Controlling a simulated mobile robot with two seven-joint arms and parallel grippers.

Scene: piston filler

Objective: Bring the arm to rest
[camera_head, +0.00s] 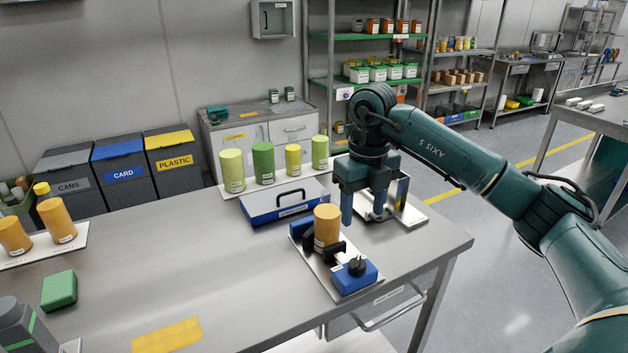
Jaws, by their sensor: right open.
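My right arm comes in from the right, and its gripper (362,212) points down over the table (230,265). The gripper is open, with a gap between its fingers and nothing seen in it. It hangs just behind and to the right of an orange cylinder (327,228), which stands upright in a dark holder on a small plate with a blue knobbed unit (355,277). A metal tray (410,211) with an upright part lies behind the gripper, partly hidden by it. My left gripper is not in view.
Several green and yellow cylinders (263,162) stand on a tray at the back. A blue case (283,203) lies before them. Orange bottles (57,220) stand on a tray at the left, near a green block (59,290). The table's middle left is clear.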

